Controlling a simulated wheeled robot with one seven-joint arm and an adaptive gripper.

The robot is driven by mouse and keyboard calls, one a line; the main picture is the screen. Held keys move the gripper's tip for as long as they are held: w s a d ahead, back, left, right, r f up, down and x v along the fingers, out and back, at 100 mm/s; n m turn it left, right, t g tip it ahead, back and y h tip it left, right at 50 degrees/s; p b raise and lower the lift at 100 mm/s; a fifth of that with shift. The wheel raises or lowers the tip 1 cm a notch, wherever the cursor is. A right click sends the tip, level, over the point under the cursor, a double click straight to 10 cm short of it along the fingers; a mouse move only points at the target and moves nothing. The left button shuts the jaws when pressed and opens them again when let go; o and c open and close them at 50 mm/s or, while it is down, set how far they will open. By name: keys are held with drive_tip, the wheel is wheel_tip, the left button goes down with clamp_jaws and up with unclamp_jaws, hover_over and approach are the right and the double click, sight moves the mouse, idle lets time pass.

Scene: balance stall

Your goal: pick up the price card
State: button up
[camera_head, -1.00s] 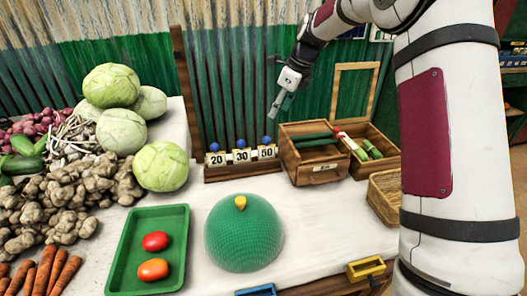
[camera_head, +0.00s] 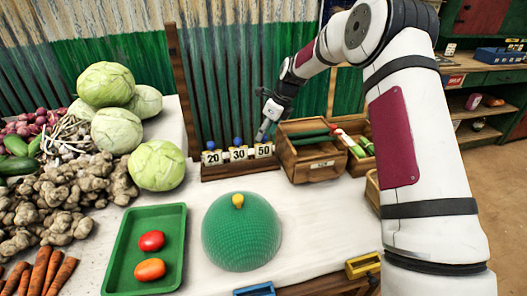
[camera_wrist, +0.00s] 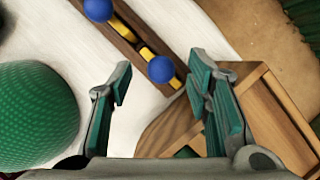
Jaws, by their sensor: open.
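Three price cards stand in a row in a brown wooden rack (camera_head: 240,170): the 20 card (camera_head: 212,158), the 30 card (camera_head: 238,154) and the 50 card (camera_head: 263,150). Each is pale with dark digits. Blue balls show above the 20 and 30 cards; my gripper hides the spot above the 50. My gripper (camera_head: 262,131) is open, pointing down just above the 50 card. In the wrist view, a blue ball (camera_wrist: 161,69) at the rack's crate end shows between the spread fingers, and I see no contact. Another blue ball (camera_wrist: 98,9) lies further along.
A wooden crate (camera_head: 318,172) with green and red items stands close right of the rack; it shows beside my right finger in the wrist view. A green dome (camera_head: 241,235) and a green tray (camera_head: 122,250) with two tomatoes stand in front. Cabbages (camera_head: 158,165) are left.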

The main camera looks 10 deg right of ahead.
drive_tip(key=shift+x, duration=1.35)
drive_tip(key=shift+d, duration=0.1)
clamp_jaws()
drive_tip(key=shift+r, duration=0.1)
drive_tip(key=shift+r, duration=0.55)
wheel_tip(320, 180, up, 2)
drive_tip(key=shift+r, duration=0.1)
drive_tip(key=s+a+r+p, duration=0.3)
drive_tip(key=s+a+r, duration=0.2)
drive_tip(key=s+a, duration=0.4)
drive_tip(key=shift+s+r+p, duration=0.2)
drive_tip(key=shift+s+p, duration=0.2)
drive_tip(key=shift+s, duration=1.6)
